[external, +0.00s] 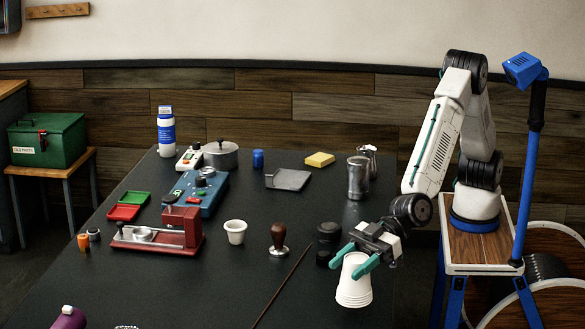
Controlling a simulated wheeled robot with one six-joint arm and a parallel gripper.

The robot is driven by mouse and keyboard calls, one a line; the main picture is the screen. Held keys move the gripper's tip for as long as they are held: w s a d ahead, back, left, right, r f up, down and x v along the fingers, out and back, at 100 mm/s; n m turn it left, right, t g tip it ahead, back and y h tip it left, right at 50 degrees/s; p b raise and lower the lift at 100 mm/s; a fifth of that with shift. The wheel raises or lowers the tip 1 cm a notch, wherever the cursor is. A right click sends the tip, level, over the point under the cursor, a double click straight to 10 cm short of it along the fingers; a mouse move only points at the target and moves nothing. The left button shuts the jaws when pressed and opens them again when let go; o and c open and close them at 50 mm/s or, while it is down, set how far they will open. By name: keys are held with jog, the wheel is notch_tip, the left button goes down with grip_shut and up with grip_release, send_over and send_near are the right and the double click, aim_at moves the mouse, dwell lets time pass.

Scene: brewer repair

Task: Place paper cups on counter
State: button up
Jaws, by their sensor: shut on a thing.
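A stack of white paper cups (354,287) hangs upside down or stands at the near right part of the dark counter (210,285). My gripper (356,257) is shut on the cups near their narrow upper end, with a teal finger on each side. The stack is slightly tilted. I cannot tell whether its lower rim touches the counter. A single white cup (235,232) stands upright near the middle of the counter.
A wooden-handled tamper (278,240), a black cylinder (328,242) and a thin rod (282,287) are near the cups. A red machine (170,232), a blue device (200,187), a steel pitcher (358,178) and a yellow sponge (320,159) stand further off. The front left-centre is mostly clear.

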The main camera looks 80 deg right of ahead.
jog(key=shift+w+a+f, duration=0.8)
jog(key=shift+a+f, duration=0.05)
jog(key=shift+f, duration=0.15)
jog(key=shift+w+a+f, duration=0.75)
jog(key=shift+a+f, duration=0.05)
jog(key=shift+f, duration=0.15)
jog(key=o, duration=1)
jog(key=shift+f, duration=0.15)
jog(key=shift+c, duration=0.2)
